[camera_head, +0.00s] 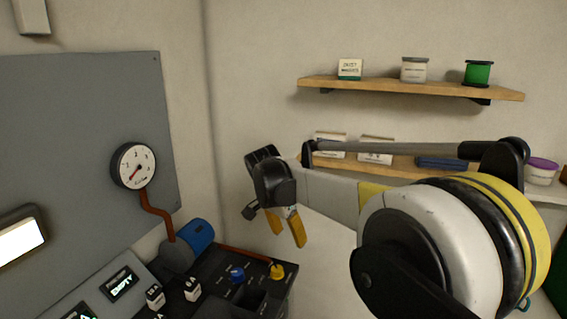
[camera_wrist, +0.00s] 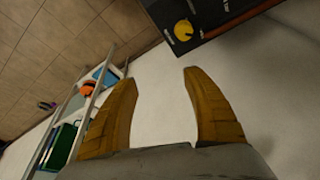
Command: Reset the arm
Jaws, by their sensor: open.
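My gripper (camera_head: 286,228) is in the middle of the head view, at the end of my raised arm, with its orange-yellow fingers pointing down. In the wrist view the two fingers (camera_wrist: 158,98) stand apart with nothing between them, only pale surface beyond. The gripper is open and empty. In the head view it is just right of the black control panel (camera_head: 215,290), and it touches nothing that I can see. My arm's large white, black and yellow joint fills the lower right of the head view and hides part of the wall and lower shelf.
The panel carries a blue knob (camera_head: 237,273) and a yellow knob (camera_head: 277,271). A blue cylinder (camera_head: 196,237) and a round gauge (camera_head: 134,166) are at left. An upper shelf (camera_head: 400,88) holds a green spool (camera_head: 478,73). A cart (camera_wrist: 88,108) shows in the wrist view.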

